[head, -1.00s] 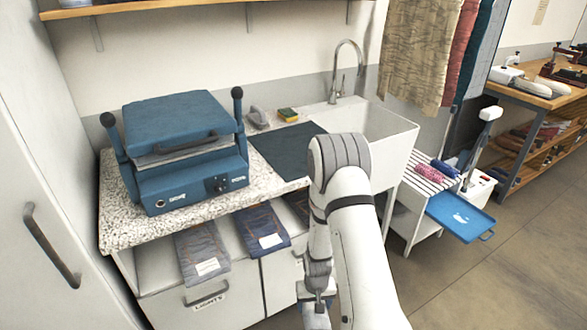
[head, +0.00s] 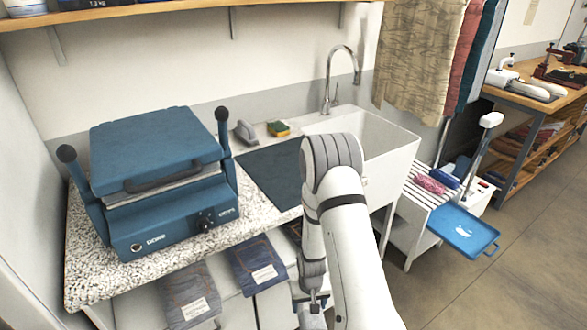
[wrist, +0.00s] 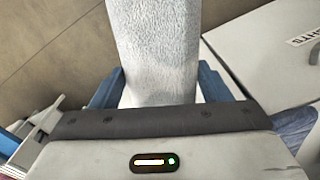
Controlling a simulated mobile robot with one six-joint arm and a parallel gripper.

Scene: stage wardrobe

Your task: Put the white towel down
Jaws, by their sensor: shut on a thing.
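The white towel (wrist: 155,45) hangs in the wrist view as a pale, fuzzy strip. My gripper (wrist: 162,88) is shut on it, with a blue finger on each side of the strip. The towel's far end runs out of the top of the wrist view. In the head view my arm reaches down past the counter's front, and the gripper end is cut off at the bottom edge. The towel does not show there.
A speckled counter (head: 85,245) holds a blue press (head: 160,190), a dark mat (head: 270,178) and a sponge (head: 278,128). A sink (head: 385,150) adjoins it. Folded jeans (head: 258,265) hang below the counter front. A slatted bench (head: 412,192) and blue tray (head: 463,232) stand right, beside open floor.

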